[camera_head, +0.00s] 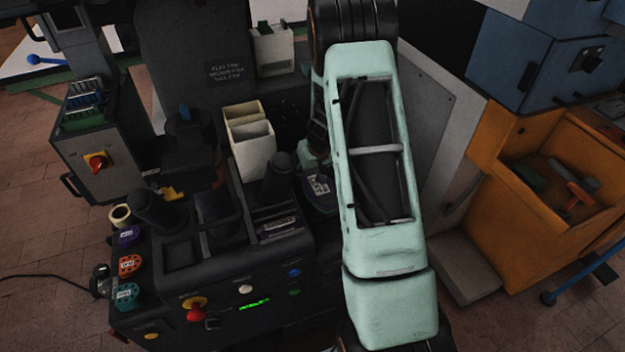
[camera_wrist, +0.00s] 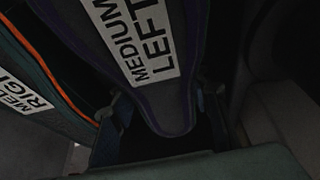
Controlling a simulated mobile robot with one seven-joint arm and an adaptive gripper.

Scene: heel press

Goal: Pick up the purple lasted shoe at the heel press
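The purple lasted shoe (camera_wrist: 178,115) shows in the wrist view as a dark sole with a purple rim and a white "MEDIUM LEFT" label. Its narrow rounded end points down the picture. My gripper (camera_wrist: 165,120) is open, with one dark bluish finger on each side of that end and dark gaps between. No firm contact is visible. In the head view, a dark labelled piece with a purplish edge (camera_head: 320,190) lies beside my pale green arm, which hides much of this area. My fingertips are hard to make out there.
In the wrist view, another labelled sole with orange and teal edging (camera_wrist: 50,85) lies close on the left. The press (camera_head: 215,290) has a control panel, dark posts and cream bins (camera_head: 250,140). Purple, orange and teal pieces (camera_head: 130,266) line its left edge. An orange bin (camera_head: 545,200) stands right.

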